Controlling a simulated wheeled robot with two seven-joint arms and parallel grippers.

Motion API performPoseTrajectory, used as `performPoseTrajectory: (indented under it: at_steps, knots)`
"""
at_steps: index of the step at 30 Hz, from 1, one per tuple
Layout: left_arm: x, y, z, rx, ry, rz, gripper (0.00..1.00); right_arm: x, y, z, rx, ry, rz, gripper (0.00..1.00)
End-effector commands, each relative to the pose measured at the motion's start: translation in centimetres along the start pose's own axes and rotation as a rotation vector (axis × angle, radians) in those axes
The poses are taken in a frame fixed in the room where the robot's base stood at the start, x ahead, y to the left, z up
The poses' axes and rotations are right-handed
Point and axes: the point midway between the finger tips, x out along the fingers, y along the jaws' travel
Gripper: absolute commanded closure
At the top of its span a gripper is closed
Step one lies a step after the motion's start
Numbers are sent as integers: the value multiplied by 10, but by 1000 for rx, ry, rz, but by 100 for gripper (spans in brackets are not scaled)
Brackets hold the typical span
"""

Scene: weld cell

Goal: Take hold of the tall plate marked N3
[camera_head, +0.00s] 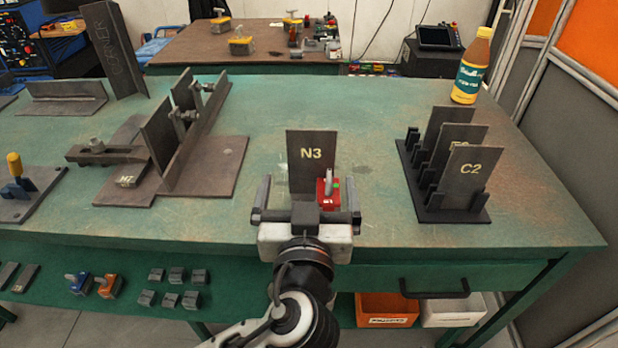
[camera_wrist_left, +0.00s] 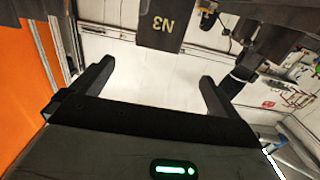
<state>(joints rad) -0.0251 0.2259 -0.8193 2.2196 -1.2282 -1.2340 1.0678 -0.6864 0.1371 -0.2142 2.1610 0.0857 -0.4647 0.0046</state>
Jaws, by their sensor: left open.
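The tall dark plate marked N3 (camera_head: 308,168) stands upright on the green workbench. It also shows upside down at the top of the left wrist view (camera_wrist_left: 160,25). A small red block with a grey lever (camera_head: 328,192) sits at its front right, low down. My left gripper (camera_head: 307,190) is open in front of the plate, one finger to each side of it in the head view. In the left wrist view the plate appears past the fingertips (camera_wrist_left: 156,71), with nothing between the fingers. The plate's lower part is hidden by my gripper. My right gripper is not in view.
A dark rack (camera_head: 452,214) holds several plates, one marked C2 (camera_head: 466,172), at the right. A bottle (camera_head: 473,65) stands behind it.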

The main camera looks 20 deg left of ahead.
Motion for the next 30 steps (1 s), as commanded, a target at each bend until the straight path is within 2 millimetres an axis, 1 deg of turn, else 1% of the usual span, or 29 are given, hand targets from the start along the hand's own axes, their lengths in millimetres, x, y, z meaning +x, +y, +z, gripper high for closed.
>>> performPoseTrajectory:
  at_steps: [1, 5, 8, 12, 21, 27, 30]
  knots:
    - [2, 2, -3, -3, 16, 3, 0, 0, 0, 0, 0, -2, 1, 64]
    - [16, 2, -6, -3, 22, 4, 0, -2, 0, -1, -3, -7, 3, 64]
    - [34, 2, -6, -1, 22, 3, 0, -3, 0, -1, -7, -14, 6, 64]
    - [62, 2, -7, 0, 20, 2, 0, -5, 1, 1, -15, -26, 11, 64]
    - [121, 1, -7, 0, 18, 1, 0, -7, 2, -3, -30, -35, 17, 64]
    - [147, 2, -6, -2, 16, 3, 0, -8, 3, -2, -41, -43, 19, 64]
    - [154, 2, -5, -2, 15, 2, 0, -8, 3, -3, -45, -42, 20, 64]
